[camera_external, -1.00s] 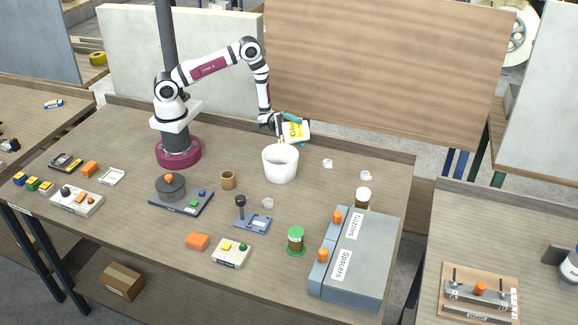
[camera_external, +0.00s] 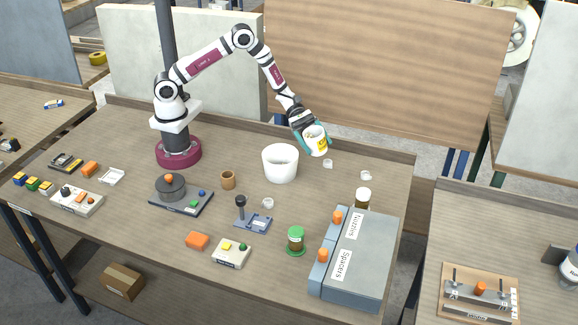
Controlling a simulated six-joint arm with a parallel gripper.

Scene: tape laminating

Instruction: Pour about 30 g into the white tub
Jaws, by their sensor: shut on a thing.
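The white tub (camera_external: 280,165) stands upright on the table in front of my arm; its inside floor is hidden from this angle. My gripper (camera_external: 311,138), with teal fingers, is shut on a white container with a yellow label (camera_external: 317,141). The container is held to the right of the tub, apart from it, and looks close to upright with a slight tilt. I see no stream leaving it. Its contents cannot be made out.
Small clear pieces (camera_external: 365,175) lie right of the tub. A white-capped jar (camera_external: 363,197), a green-lidded jar (camera_external: 296,240) and a grey drawer box (camera_external: 357,262) stand at the front right.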

